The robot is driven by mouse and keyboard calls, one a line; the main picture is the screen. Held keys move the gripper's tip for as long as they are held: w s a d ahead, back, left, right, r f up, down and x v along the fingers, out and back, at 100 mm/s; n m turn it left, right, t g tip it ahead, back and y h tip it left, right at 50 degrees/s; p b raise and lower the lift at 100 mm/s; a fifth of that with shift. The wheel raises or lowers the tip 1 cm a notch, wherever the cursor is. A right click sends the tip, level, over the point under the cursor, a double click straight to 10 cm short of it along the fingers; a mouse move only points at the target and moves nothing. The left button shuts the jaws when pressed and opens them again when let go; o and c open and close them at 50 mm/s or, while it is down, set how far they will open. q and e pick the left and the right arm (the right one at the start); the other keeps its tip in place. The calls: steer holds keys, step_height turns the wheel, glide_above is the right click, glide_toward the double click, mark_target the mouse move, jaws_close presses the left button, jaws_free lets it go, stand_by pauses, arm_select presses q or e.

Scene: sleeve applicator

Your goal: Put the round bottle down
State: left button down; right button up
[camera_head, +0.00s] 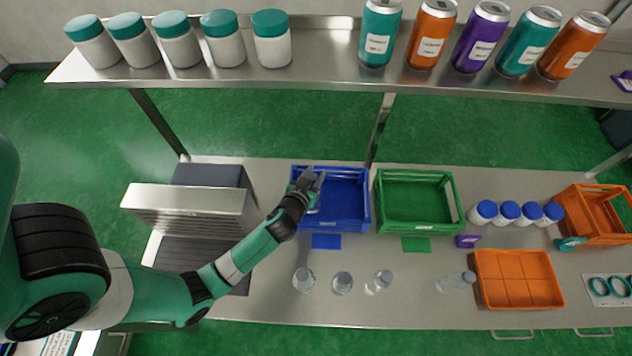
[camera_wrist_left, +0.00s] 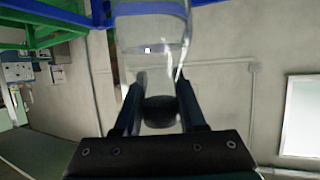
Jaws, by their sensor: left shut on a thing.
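My left gripper (camera_head: 308,180) is over the left part of the blue crate (camera_head: 346,222). In the left wrist view the gripper (camera_wrist_left: 160,88) is shut on a clear, see-through bottle (camera_wrist_left: 150,40). Blue, which looks like the crate, shows at the top of that view by the bottle. In the head view the gripper mostly hides the held bottle; I cannot tell whether it touches the crate floor. Several other clear bottles are on the table, including one standing bottle (camera_head: 304,280) and one lying bottle (camera_head: 456,281). My right gripper is not in view.
A green crate (camera_head: 418,229) stands right of the blue one. Several blue-capped white bottles (camera_head: 507,212), an orange tray (camera_head: 518,280) and an orange crate (camera_head: 600,235) are further right. A grey metal machine (camera_head: 190,207) stands left. A shelf (camera_head: 330,62) with jars and cans spans the back.

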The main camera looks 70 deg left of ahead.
arm_select(q)
steer(key=shift+f+b, duration=0.6)
steer(key=shift+f, duration=1.15)
steer(key=shift+f, duration=0.15)
steer(key=c, duration=0.9)
jaws_free()
steer(key=shift+f, duration=0.1)
steer(key=o, duration=0.4)
